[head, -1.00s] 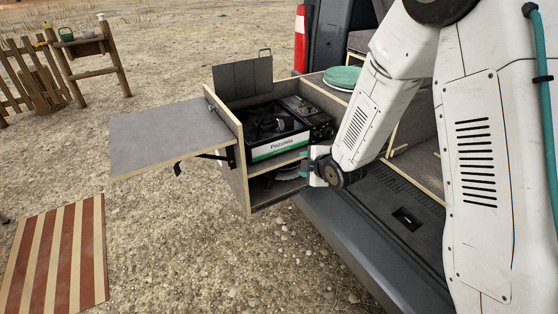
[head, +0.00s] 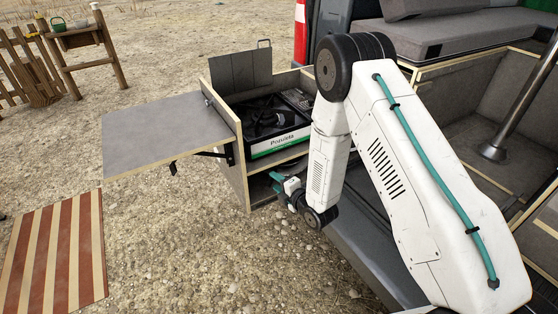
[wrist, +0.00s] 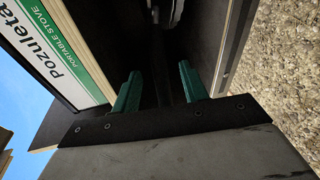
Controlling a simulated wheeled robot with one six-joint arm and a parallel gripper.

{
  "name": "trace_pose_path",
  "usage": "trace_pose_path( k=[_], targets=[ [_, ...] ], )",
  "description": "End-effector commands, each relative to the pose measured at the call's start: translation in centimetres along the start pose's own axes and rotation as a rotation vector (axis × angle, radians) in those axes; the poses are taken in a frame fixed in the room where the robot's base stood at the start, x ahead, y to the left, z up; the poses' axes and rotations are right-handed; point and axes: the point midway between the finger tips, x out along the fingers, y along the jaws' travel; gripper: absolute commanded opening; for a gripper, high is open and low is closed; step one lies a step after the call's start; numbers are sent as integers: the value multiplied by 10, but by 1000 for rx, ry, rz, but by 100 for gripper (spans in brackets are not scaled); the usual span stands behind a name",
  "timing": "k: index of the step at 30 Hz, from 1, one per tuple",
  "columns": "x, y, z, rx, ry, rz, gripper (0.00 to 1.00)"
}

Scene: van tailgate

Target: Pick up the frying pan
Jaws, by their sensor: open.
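My gripper (head: 275,182) is open at the front of the lower compartment, below the stove shelf. The same gripper (wrist: 158,82) in the wrist view has its two green fingers apart, pointing into the dark compartment. A dark, narrow shape, which looks like the handle of the frying pan (wrist: 163,55), runs between and beyond the fingers. Farther in, a rounded, partly shiny edge shows at the top of that view. Most of the pan is in shadow or cut off. In the head view the pan is hidden by the arm and shelf.
A portable stove (head: 275,125) sits on the shelf above. A grey side table (head: 165,135) folds out left of the cabinet (head: 240,170). The van bed lies to the right. Gravel in front is free, with a striped mat (head: 55,250) at left.

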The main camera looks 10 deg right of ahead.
Motion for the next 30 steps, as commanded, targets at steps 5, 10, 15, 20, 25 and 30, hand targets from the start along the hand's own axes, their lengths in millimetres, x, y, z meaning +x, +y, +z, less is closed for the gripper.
trace_pose_path(
  k=[5, 10, 15, 20, 25, 30],
  targets=[
    [28, 1, -3, -1, 3, 3, 44],
    [38, 1, -4, 0, 3, 1, 44],
    [37, 1, -4, 0, 3, 0, 44],
    [37, 1, -4, 0, 3, 0, 0],
    [37, 2, -4, -1, 3, 3, 0],
    [37, 3, -3, -1, 3, 3, 0]
  ],
)
